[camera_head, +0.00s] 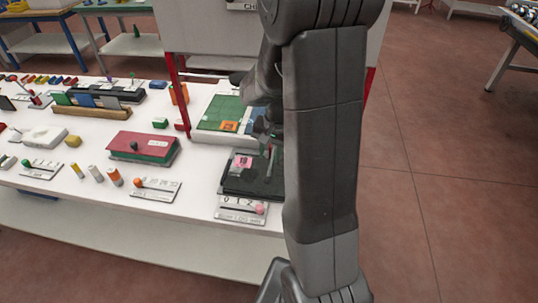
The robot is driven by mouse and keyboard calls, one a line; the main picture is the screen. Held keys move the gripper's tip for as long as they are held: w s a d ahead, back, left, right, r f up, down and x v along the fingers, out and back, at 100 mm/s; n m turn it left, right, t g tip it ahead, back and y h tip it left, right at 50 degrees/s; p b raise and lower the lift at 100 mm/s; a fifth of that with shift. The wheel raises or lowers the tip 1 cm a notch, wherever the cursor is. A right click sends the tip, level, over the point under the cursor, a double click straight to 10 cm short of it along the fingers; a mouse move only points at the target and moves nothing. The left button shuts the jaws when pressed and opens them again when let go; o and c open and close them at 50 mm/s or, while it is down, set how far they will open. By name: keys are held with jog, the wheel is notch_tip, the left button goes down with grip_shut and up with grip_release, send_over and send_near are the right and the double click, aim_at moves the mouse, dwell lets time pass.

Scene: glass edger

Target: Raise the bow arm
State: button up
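I cannot pick out a bow arm with certainty. A black device (238,184) with a pink tag and a thin upright lever stands at the table's right end, partly hidden by my arm. My gripper (264,128) seems to be the dark end of my arm just above this device, beside the lever. Its fingers are too small and too covered to show whether they are open or shut, or whether they touch anything.
The white table (95,208) holds many small items. A red box (142,147), a green board (222,112) and lever plates with coloured knobs (157,188) lie near the device. A red-framed white panel stands behind.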

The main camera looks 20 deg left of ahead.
jog(key=shift+a+f, duration=0.15)
jog(key=shift+f, duration=0.8)
grip_shut()
jog(key=c, duration=0.6)
grip_release()
jog(key=o, duration=0.6)
notch_tip(320, 180, up, 14)
jog(key=d, duration=0.2)
jog(key=shift+f+b, duration=0.15)
jog(key=shift+b, duration=0.3)
